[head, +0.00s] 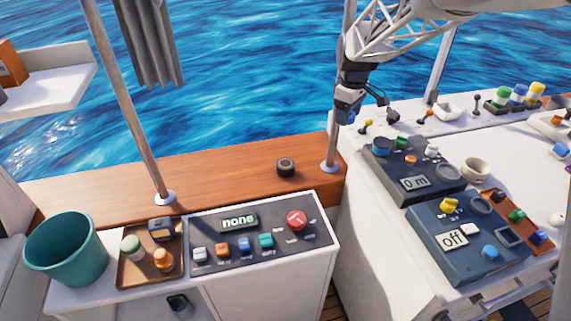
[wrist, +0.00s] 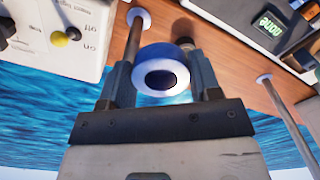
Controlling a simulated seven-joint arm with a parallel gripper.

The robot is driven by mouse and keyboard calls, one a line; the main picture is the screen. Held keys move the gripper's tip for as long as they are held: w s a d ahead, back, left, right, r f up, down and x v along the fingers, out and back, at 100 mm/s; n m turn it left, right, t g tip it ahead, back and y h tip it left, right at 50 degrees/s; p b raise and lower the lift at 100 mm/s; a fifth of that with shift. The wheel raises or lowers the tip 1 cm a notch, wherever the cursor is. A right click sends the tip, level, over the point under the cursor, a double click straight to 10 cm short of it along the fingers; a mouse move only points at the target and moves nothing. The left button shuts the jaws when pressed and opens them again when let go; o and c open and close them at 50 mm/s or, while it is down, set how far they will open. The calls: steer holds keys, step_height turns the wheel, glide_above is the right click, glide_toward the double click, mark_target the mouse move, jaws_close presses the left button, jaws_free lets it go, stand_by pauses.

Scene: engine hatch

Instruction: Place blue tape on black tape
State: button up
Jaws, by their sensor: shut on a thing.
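The blue tape (wrist: 165,73) is a small roll with a blue outer band, a pale side face and a dark hole. It is gripped between both fingers of my gripper (wrist: 163,80) in the wrist view. In the head view my gripper (head: 348,112) hangs at the upper middle, near the pole and the right console's edge, with a bit of blue at its tip. The black tape (head: 285,168) lies on the wooden ledge (head: 235,180), left of and lower in the picture than my gripper.
A metal pole (head: 332,140) rises from the ledge between the black tape and the right console (head: 390,235). Another pole (head: 130,110) stands farther left. A control panel (head: 262,228) reading "none" is in front of the ledge. The ledge around the black tape is clear.

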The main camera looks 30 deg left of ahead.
steer(key=s+a, duration=0.4)
steer(key=s, duration=0.3)
steer(key=s+a, duration=0.5)
steer(key=s, duration=0.2)
step_height(320, 180, down, 19)
steer(key=shift+d+n, duration=0.3)
steer(key=shift+w, duration=0.2)
glide_above(287, 164)
steer(key=shift+a+f, duration=0.1)
steer(key=shift+f, duration=0.65)
steer(key=shift+f, duration=1.75)
steer(key=shift+f, duration=0.1)
